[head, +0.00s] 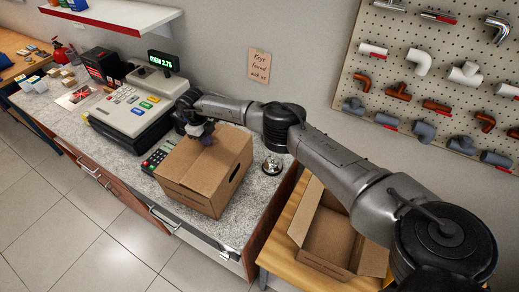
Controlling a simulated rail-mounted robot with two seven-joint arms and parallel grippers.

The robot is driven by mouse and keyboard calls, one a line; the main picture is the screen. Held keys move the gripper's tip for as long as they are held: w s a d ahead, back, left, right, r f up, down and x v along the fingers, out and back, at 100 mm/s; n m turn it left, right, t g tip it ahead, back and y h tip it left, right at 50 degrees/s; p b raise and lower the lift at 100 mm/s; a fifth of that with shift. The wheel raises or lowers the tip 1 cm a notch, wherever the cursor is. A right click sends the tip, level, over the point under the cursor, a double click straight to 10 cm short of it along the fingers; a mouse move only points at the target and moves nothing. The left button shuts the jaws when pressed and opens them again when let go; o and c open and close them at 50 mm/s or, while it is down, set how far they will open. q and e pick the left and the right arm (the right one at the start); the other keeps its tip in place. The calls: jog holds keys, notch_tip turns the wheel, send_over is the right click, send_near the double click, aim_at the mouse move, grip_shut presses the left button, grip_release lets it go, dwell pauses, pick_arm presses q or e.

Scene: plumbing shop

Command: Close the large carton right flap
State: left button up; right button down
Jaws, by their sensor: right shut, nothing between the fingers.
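The large brown carton (205,181) stands on the speckled counter (105,128) in the middle of the head view, with a dark hand hole in its right side. Its top flaps look folded down roughly flat, though the far part is hidden by my right gripper and arm. My right gripper (204,137) reaches in from the right. It is shut and empty, with its fingertips at the top of the carton near the far left edge. I cannot tell whether they touch the cardboard. My left gripper is not in view.
A cash register (131,108) and a dark card terminal (155,160) stand left of the carton. A bell (272,165) is to its right. An open smaller carton (330,238) sits on a wooden table (276,243) at lower right. A pegboard (410,95) holds pipe fittings behind.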

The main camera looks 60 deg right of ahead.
jog(key=shift+r, duration=0.1)
dwell(0.4)
jog(key=shift+r+p, duration=0.7)
jog(key=shift+r, duration=0.1)
jog(key=shift+r, duration=0.1)
